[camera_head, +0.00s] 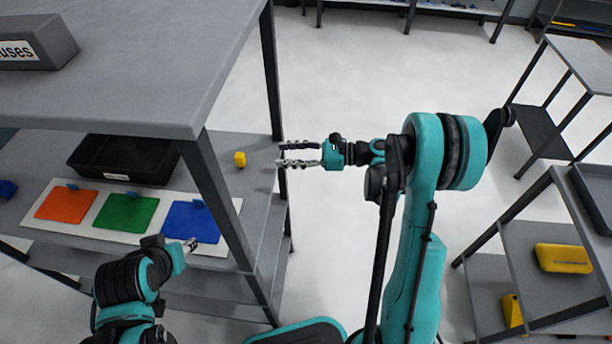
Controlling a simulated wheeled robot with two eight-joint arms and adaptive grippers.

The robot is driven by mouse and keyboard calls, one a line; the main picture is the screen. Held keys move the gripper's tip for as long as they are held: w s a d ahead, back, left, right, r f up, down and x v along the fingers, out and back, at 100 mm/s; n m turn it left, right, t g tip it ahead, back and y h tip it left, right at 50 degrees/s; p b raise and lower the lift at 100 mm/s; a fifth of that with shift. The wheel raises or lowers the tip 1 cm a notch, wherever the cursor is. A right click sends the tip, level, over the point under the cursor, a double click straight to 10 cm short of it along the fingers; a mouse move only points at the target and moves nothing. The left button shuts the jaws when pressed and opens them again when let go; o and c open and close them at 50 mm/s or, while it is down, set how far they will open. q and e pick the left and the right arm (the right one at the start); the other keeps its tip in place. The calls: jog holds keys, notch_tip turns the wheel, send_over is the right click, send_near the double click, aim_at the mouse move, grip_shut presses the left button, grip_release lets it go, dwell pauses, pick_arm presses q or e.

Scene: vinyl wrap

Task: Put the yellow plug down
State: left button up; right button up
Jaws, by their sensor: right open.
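A small yellow plug (240,160) sits on the grey lower shelf (262,185), near its right end and just right of a table leg. My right gripper (281,155) is to the right of the plug at the shelf's edge. Its fingers are apart, point left toward the plug, and hold nothing. There is a clear gap between the fingertips and the plug. My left gripper (190,245) is low on the left, over the front edge of the white board near the blue square. It is small and partly hidden by its own arm, so its jaw state is unclear.
A white board (172,212) holds orange, green and blue squares, with a black bin (122,160) behind. Dark table legs (222,195) stand close to the plug. A grey box (38,42) is on the upper tabletop. A yellow case (563,258) lies on the right shelving.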

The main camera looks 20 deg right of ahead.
jog(key=s+a+r+n+h, duration=0.2)
jog(key=s+n+h, duration=0.6)
jog(key=n, duration=0.1)
jog(key=s+d+n+t+h, duration=0.1)
jog(key=s+d+n+h, duration=0.6)
jog(key=s+n, duration=0.5)
jog(key=shift+s+d+f+n, duration=0.15)
jog(key=shift+s+d+n, duration=0.25)
jog(key=shift+d+n, duration=0.25)
jog(key=shift+a, duration=0.15)
